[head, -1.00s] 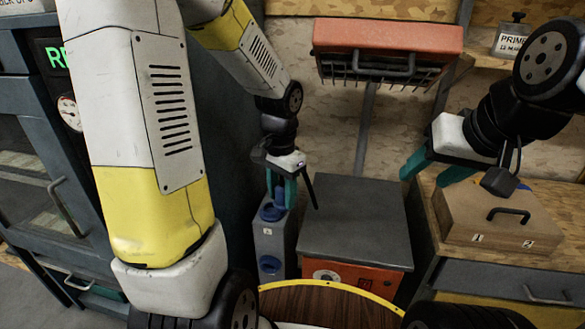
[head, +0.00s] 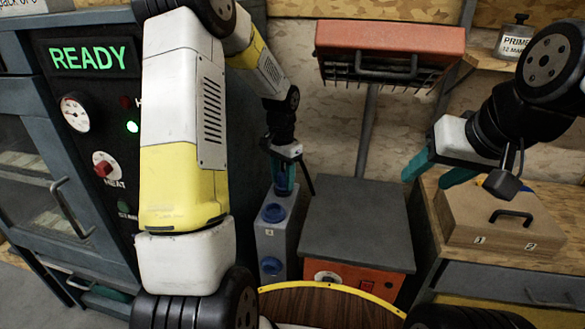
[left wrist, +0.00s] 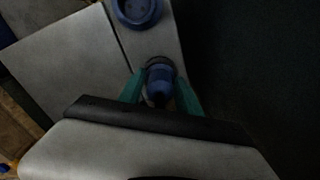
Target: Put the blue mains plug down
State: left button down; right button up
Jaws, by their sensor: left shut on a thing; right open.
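The blue mains plug (head: 285,187) is between the teal fingers of my left gripper (head: 284,183), which is shut on it. The plug also shows in the left wrist view (left wrist: 158,84), with a dark end pointing away from the gripper. In the head view it is above the upper blue socket (head: 273,213) of a grey socket box (head: 291,238) and looks apart from it. A lower blue socket (head: 271,265) is on the same box. My right gripper (head: 437,171) is open and empty, left of a wooden box.
A dark-topped orange cabinet (head: 356,225) stands right of the socket box. The wooden box (head: 500,215) with a black handle sits on a bench at right. A dark machine with a lit READY sign (head: 88,57) is at left. A round wooden surface (head: 325,308) is in front.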

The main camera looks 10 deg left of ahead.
pick_arm(q)
jog(key=shift+f, duration=0.15)
jog(key=c, duration=0.8)
grip_release()
jog(key=shift+c, duration=0.2)
